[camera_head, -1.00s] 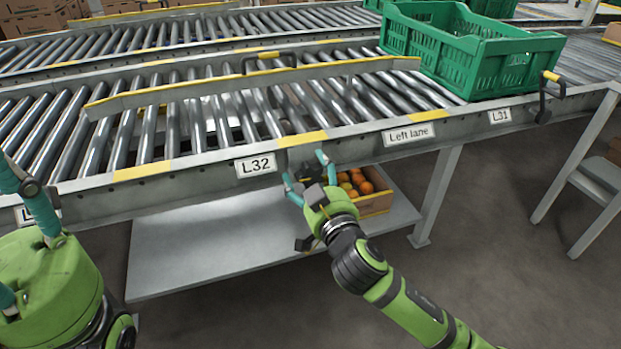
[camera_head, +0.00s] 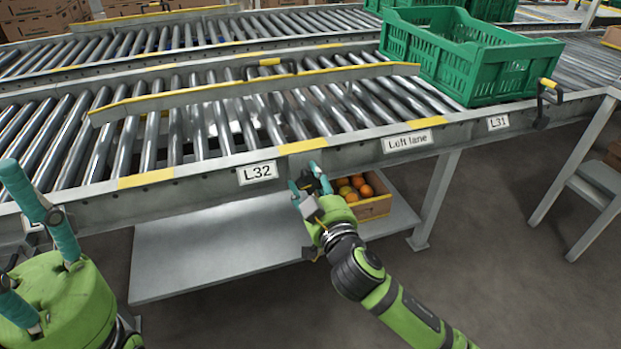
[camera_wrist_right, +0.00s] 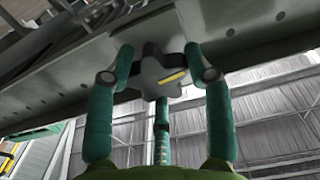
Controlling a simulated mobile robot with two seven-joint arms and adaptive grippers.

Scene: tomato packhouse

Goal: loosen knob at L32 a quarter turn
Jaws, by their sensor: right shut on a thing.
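The L32 label (camera_head: 258,172) is on the near side rail of the conveyor. In the head view the fingers mostly hide the knob. My left gripper (camera_head: 14,225) is at the left edge, its fingers apart and partly cut off, holding nothing visible.
A green crate (camera_head: 490,75) stands on the rollers at the right. A lever with a yellow grip (camera_head: 548,84) is by the L31 label (camera_head: 498,123). A box of tomatoes (camera_head: 376,208) sits on the shelf (camera_head: 215,260) below.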

